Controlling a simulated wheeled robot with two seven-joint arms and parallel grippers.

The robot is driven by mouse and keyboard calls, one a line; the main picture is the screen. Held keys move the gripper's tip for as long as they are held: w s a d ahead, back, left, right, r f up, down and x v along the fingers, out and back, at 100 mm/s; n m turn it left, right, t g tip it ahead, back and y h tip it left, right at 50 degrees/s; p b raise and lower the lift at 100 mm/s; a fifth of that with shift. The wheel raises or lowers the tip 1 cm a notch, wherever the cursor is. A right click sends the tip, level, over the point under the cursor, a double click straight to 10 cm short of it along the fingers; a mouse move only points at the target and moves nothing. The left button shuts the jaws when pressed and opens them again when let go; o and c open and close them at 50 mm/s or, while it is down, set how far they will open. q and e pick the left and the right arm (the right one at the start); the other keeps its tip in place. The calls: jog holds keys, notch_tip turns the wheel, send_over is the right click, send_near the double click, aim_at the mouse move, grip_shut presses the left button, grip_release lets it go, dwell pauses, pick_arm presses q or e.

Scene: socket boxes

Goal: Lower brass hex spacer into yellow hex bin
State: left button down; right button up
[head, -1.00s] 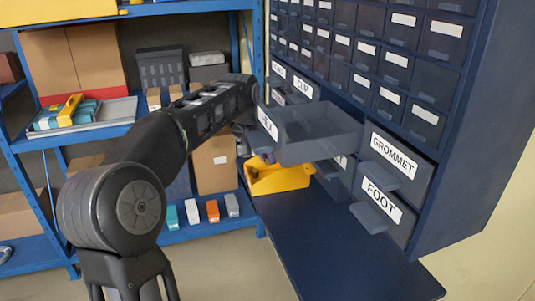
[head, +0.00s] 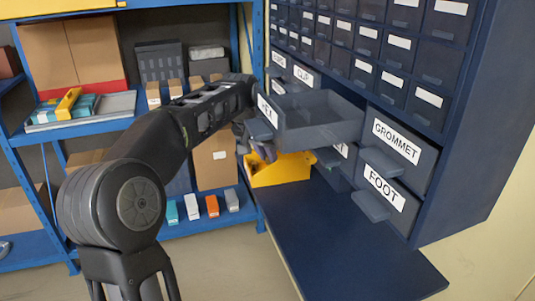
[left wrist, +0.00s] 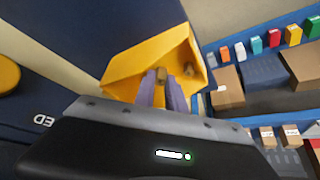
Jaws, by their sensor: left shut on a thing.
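The yellow hex bin (head: 284,172) stands on the dark ledge below an open drawer in the head view. It also fills the upper middle of the left wrist view (left wrist: 128,74), with its opening facing the camera. My left gripper (left wrist: 161,80) reaches into the mouth of the bin and is shut on the brass hex spacer (left wrist: 161,74), of which only a small part shows between the fingertips. Another small brown piece (left wrist: 189,70) shows inside the bin, right of the fingers. In the head view the left gripper (head: 266,152) is partly hidden by the drawer. My right gripper is not in view.
The open grey drawer (head: 318,124) juts out just above the bin and gripper. The GROMMET drawer (head: 395,150) and FOOT drawer (head: 383,195) are at the right. Blue shelving (head: 90,132) with boxes stands behind. The front of the ledge (head: 345,250) is clear.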

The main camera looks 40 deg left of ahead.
pick_arm(q)
jog(key=shift+f+b, duration=0.35)
jog(key=shift+f, duration=0.15)
dwell(0.4)
jog(key=c, duration=1.3)
grip_release()
jog(key=shift+r, duration=0.15)
jog(key=v, duration=0.7)
jog(key=shift+s+r, duration=0.15)
jog(key=shift+r, duration=0.15)
